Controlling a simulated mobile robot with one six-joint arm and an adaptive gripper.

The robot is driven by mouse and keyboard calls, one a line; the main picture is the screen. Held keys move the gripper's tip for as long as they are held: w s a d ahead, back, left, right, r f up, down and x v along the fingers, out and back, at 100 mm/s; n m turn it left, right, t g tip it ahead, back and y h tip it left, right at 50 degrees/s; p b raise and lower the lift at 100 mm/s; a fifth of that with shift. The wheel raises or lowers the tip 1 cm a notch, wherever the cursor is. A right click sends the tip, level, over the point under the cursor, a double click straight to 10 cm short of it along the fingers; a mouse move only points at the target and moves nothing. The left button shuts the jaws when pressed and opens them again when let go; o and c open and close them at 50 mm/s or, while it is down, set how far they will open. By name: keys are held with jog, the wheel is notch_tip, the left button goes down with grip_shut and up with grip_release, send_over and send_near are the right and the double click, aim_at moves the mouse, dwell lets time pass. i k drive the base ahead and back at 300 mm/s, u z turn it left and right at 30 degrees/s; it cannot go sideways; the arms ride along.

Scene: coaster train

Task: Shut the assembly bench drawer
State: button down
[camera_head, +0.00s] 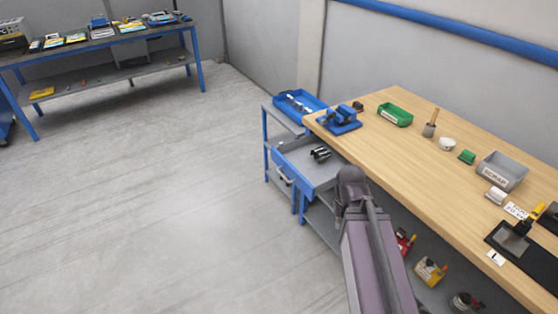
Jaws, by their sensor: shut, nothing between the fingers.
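The assembly bench drawer (306,170) is pulled out from under the left end of the wooden-topped bench (405,140). Its grey inside shows, and its blue front with a handle faces left, toward the open floor. My arm reaches in from the bottom of the picture, its joint hiding part of the bench edge and the drawer's right side.
A blue vise (339,119) and a green bin (394,115) stand on the bench. A blue tray (299,104) rests on a stand behind the drawer. Loose items lie on the lower shelf. The floor (150,200) to the left is clear.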

aim_at(294, 158)
jog(key=u, duration=0.05)
jog(key=i, duration=1)
jog(key=z, duration=0.05)
